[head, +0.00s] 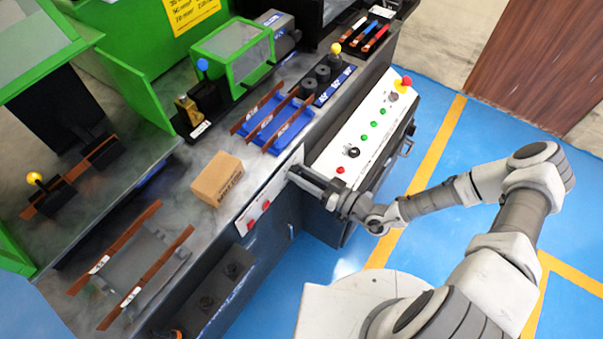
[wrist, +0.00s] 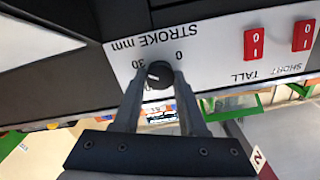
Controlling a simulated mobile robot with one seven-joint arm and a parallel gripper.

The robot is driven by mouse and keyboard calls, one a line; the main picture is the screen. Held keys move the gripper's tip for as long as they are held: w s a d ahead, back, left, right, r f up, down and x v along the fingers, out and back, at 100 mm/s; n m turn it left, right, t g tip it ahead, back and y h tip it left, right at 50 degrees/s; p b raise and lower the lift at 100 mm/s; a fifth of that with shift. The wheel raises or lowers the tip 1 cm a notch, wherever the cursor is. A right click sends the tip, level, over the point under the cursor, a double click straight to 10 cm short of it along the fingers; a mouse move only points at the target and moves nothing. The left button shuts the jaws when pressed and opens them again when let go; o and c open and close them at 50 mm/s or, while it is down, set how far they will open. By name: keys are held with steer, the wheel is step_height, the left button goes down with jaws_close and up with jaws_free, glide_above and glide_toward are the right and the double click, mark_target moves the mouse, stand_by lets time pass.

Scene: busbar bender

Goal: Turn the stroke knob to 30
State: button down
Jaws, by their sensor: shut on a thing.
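The stroke knob (wrist: 159,74) is a small black round knob on a white panel (wrist: 215,45) marked "STROKE mm". In the wrist view the lettering is upside down, with "30" just above-left of the knob and "0" above-right. A short pale mark shows on the knob's left part; I cannot tell exactly which number it points to. My gripper (wrist: 161,84) has one finger on each side of the knob and is shut on it. In the head view my gripper (head: 296,172) reaches the front panel of the bench, and the knob is hidden behind it.
Red SHORT and TALL switches (wrist: 257,42) sit on the same panel, right of the knob in the wrist view. A control box (head: 362,125) with buttons stands close to my gripper. A cardboard box (head: 218,179) lies on the bench. Blue floor is open at right.

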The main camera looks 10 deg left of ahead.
stand_by(0.3)
steer(key=shift+c, duration=2.3)
jaws_free()
steer(key=p+v, duration=0.1)
steer(key=v, duration=1.6)
steer(key=shift+d, duration=0.25)
steer(key=shift+s, duration=0.15)
